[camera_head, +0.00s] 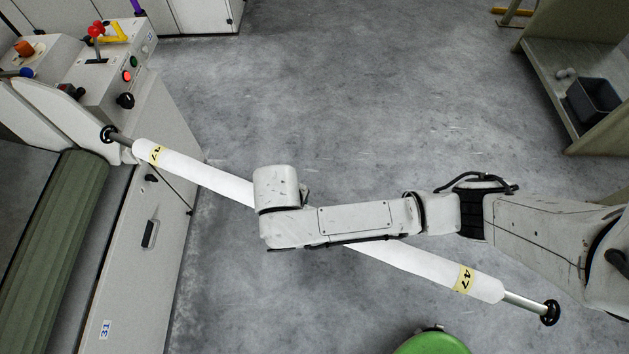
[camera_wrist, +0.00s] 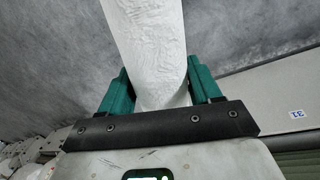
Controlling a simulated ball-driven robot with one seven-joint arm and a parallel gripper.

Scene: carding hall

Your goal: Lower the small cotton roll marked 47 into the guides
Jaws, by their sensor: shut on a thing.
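The cotton roll (camera_head: 200,175) is long and white, with a yellow 47 label near each end and a metal shaft with black end discs. It lies slantwise across the head view, left end higher in the picture. My gripper (camera_wrist: 157,85) has green fingers on both sides of the roll (camera_wrist: 150,45) in the wrist view and is shut on it. My wrist hides the grip in the head view. The roll's left end overlaps the machine's pale side plate (camera_head: 62,118) beside the green fluted roller (camera_head: 45,245); I cannot tell if they touch. The right end is over open floor.
The grey machine cabinet (camera_head: 150,215) carries a control panel (camera_head: 115,70) with a red lever knob and lit buttons. A green round object (camera_head: 432,343) is at the bottom edge. A shelf unit (camera_head: 545,75) with a dark bin (camera_head: 592,100) stands upper right. The middle floor is clear.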

